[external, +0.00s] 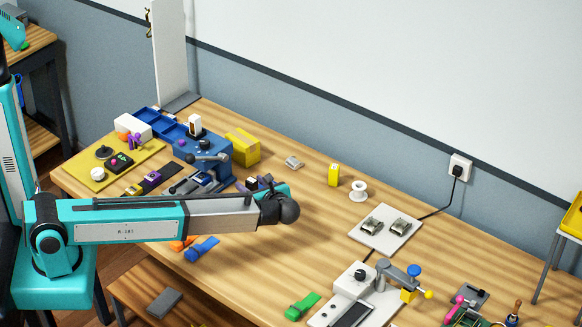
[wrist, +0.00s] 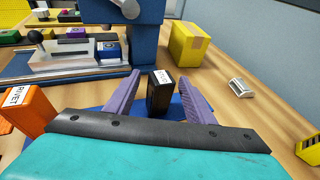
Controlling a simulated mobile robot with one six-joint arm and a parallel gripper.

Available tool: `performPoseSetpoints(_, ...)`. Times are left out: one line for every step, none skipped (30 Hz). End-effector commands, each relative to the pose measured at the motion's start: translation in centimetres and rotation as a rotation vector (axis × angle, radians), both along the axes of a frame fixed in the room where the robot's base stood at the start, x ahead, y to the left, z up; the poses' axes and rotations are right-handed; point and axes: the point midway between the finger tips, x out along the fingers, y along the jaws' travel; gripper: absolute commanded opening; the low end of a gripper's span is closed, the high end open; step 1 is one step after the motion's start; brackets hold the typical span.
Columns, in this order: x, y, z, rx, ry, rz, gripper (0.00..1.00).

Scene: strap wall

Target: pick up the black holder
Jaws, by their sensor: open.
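The black holder (wrist: 160,93) is a small upright block with a white label on its top that reads like RIVET. It stands between the two purple fingers of my gripper (wrist: 162,74) in the wrist view. The fingers are open, one on each side of it, with a gap visible on both sides. Its lower part is hidden behind my dark gripper body. In the external view my gripper (external: 264,184) is low over the bench, partly hidden by my arm, and the holder cannot be made out clearly there.
An orange holder (wrist: 30,112) labelled RIVET stands to the left. A blue machine (wrist: 134,45) rises just behind, with a yellow box (wrist: 188,46) to its right. Blue material (wrist: 184,108) lies around the holder.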

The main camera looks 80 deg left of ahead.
Motion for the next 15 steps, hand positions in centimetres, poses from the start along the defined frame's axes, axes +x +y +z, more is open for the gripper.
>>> performPoseSetpoints(0.00,-0.01,0.01,0.000,0.000,0.000,0.49)
performPoseSetpoints(0.00,-0.01,0.01,0.000,0.000,0.000,0.47)
performPoseSetpoints(0.01,-0.01,0.02,0.000,0.000,0.000,0.41)
performPoseSetpoints(0.01,-0.01,0.02,0.000,0.000,0.000,0.36)
performPoseSetpoints(0.01,-0.01,0.02,0.000,0.000,0.000,0.31)
performPoseSetpoints(0.01,-0.01,0.02,0.000,0.000,0.000,0.24)
performPoseSetpoints(0.01,-0.01,0.02,0.000,0.000,0.000,0.19)
performPoseSetpoints(0.01,-0.01,0.02,0.000,0.000,0.000,0.14)
performPoseSetpoints(0.01,-0.01,0.02,0.000,0.000,0.000,0.07)
performPoseSetpoints(0.01,-0.01,0.02,0.000,0.000,0.000,0.05)
performPoseSetpoints(0.01,-0.01,0.02,0.000,0.000,0.000,0.00)
performPoseSetpoints(0.01,-0.01,0.02,0.000,0.000,0.000,0.00)
performPoseSetpoints(0.01,-0.01,0.02,0.000,0.000,0.000,0.00)
performPoseSetpoints(0.01,-0.01,0.02,0.000,0.000,0.000,0.00)
performPoseSetpoints(0.00,0.00,0.05,0.001,0.000,0.000,0.00)
